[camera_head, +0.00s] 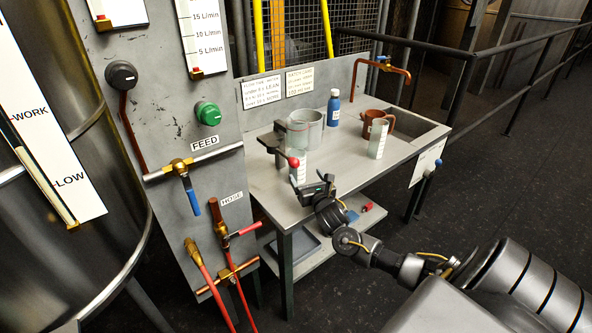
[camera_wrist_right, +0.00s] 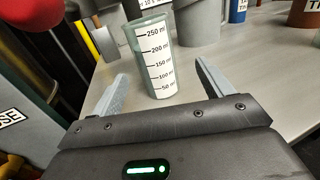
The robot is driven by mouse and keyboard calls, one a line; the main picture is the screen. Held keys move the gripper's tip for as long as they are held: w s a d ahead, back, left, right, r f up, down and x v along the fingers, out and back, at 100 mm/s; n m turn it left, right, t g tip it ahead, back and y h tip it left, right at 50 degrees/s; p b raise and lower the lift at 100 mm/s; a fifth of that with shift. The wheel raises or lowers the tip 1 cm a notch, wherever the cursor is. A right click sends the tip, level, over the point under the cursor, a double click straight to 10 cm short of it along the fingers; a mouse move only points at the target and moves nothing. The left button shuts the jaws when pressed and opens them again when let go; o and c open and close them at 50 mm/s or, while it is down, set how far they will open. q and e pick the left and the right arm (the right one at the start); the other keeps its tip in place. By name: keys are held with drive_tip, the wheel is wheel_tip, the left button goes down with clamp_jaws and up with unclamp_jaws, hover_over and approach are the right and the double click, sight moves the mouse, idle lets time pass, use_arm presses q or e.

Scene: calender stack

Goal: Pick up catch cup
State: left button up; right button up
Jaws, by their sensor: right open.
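A pale, slightly clear graduated cup (camera_head: 299,172), which looks like the catch cup, stands upright near the table's front-left edge. In the right wrist view the cup (camera_wrist_right: 152,60) shows ml marks up to 250 and stands between the lines of my two fingers. My right gripper (camera_head: 305,186) is open and empty, close in front of the cup. The gripper hides part of the cup in the head view. My left gripper is not in view.
A red knob (camera_head: 294,162) sits close by the cup. Behind stand a grey pot (camera_head: 307,129), a blue bottle (camera_head: 333,108), a brown jug (camera_head: 372,122) and a second graduated vessel (camera_head: 378,138). The table (camera_head: 340,170) is clear between the cup and that vessel.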

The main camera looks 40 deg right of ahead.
sight(301, 172)
drive_tip(key=shift+a+f+x, duration=0.1)
drive_tip(key=shift+a+x, duration=0.05)
drive_tip(key=shift+x, duration=1)
drive_tip(key=shift+a+f+x, duration=0.1)
drive_tip(key=shift+x, duration=1.05)
drive_tip(key=shift+a+f+x, duration=0.1)
drive_tip(key=shift+a+x, duration=0.05)
drive_tip(key=shift+x, duration=1)
drive_tip(key=shift+w, duration=0.1)
drive_tip(key=c, duration=1.2)
